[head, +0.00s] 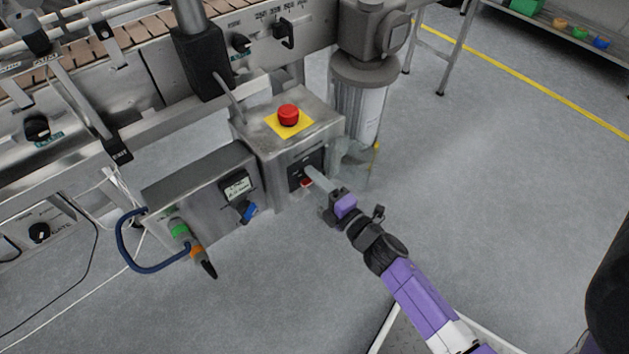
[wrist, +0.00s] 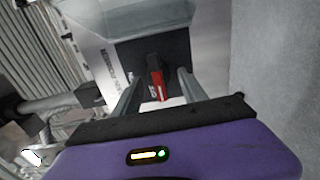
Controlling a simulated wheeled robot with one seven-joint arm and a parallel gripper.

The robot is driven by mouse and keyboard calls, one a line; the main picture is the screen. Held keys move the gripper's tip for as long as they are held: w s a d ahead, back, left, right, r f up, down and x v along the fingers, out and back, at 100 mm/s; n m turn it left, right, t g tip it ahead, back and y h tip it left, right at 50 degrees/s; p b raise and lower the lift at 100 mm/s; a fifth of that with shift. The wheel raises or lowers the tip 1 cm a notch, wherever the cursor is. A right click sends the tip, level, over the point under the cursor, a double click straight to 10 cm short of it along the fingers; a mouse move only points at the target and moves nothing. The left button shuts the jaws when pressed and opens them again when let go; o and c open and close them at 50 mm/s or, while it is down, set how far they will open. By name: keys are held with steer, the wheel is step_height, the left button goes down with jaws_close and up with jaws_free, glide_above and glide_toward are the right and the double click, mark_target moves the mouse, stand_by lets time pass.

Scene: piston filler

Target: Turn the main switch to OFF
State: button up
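The main switch has a red handle (head: 306,183) on a black plate (head: 297,170) on the front of the metal control box, below the red emergency button. In the wrist view the red handle (wrist: 156,78) stands out from its black plate (wrist: 136,58). My gripper (head: 313,178) reaches the switch from the lower right. In the wrist view my gripper (wrist: 158,88) is open, with one finger on each side of the handle and gaps between. I cannot read the switch's position labels.
A red emergency button on a yellow plate (head: 288,117) tops the box. A lower box with a gauge (head: 236,186) and blue valve (head: 246,211) stands to the left. A clear filter bowl (head: 358,112) hangs close behind on the right.

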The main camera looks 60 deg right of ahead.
steer(key=shift+s, duration=0.1)
steer(key=v, duration=0.7)
steer(key=shift+s+p, duration=0.3)
steer(key=shift+a, duration=0.1)
stand_by(0.5)
